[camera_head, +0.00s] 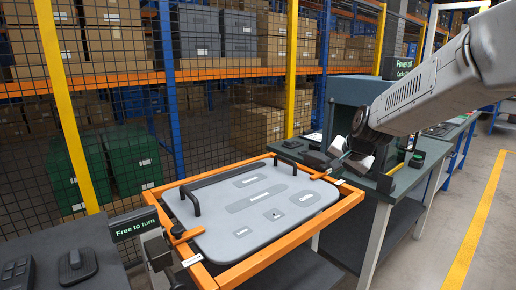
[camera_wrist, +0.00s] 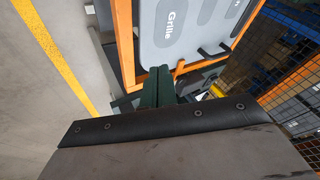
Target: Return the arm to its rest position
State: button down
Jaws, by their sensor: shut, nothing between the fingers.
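My arm (camera_head: 425,95) reaches in from the upper right of the head view. It slants down to the left, over the grey bench. My gripper (camera_head: 349,158) is at its end, near the right end of the orange frame and in front of a grey-blue box. In the wrist view the dark fingers of my gripper (camera_wrist: 159,86) are together, with nothing seen between them. The grey door panel (camera_head: 262,205) lies flat in the orange frame (camera_head: 345,204), left of my gripper. It also shows in the wrist view (camera_wrist: 185,28), marked "Grille". I cannot tell whether my gripper touches anything.
The grey bench (camera_head: 408,178) with the grey-blue box (camera_head: 362,98) is under and behind my arm. A mesh fence (camera_head: 232,110) with yellow posts runs behind the frame. A dark table (camera_head: 70,245) stands at left. Floor with a yellow line (camera_head: 474,225) is clear at right.

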jog(key=s+d+n+g, duration=0.1)
jog(key=s+n+g, duration=0.1)
jog(key=s, duration=1.8)
jog(key=s+d+n+g+h, duration=0.1)
jog(key=s+n, duration=0.4)
jog(key=s, duration=1.6)
jog(key=shift+d+r+g+h, duration=0.35)
jog(key=shift+d+g, duration=0.4)
jog(key=shift+g, duration=0.45)
